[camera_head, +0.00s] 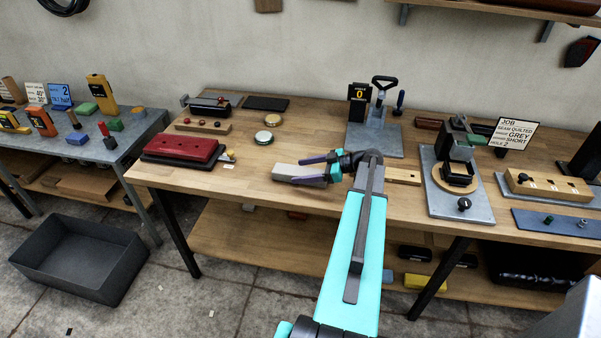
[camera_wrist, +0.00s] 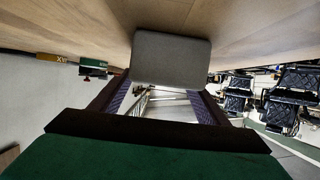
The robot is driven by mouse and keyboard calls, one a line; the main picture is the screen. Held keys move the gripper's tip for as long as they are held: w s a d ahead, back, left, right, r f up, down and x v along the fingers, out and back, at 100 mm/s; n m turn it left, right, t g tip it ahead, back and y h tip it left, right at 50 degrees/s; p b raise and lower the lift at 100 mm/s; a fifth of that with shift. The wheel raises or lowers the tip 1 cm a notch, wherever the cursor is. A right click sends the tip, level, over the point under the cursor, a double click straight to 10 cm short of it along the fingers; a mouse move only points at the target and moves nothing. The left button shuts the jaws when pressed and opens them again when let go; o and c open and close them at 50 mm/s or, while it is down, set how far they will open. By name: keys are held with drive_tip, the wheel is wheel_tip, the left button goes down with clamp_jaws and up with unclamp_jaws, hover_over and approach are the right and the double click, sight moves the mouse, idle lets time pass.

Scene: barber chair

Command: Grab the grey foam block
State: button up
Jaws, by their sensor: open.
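The grey foam block (camera_head: 283,171) lies on the wooden workbench, left of its middle. In the wrist view the block (camera_wrist: 172,58) is a rounded grey slab just ahead, against the wooden top. My gripper (camera_head: 297,171) is low at the bench with its purple fingers pointing left, one on each side of the block. The jaws are open. The wrist view shows the fingers (camera_wrist: 168,90) spread on either side of the block's near end. I cannot tell whether either finger touches it.
A clamp stand (camera_head: 377,140) is at the back right. A dark open bin (camera_head: 85,255) stands on the floor at left. Bare wood surrounds the block's left end.

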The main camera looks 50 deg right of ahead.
drive_tip(key=shift+w+a+f, duration=0.3)
drive_tip(key=shift+w+a, duration=0.05)
drive_tip(key=shift+w, duration=0.2)
drive_tip(key=shift+c, duration=0.2)
drive_tip(key=c, duration=1.1)
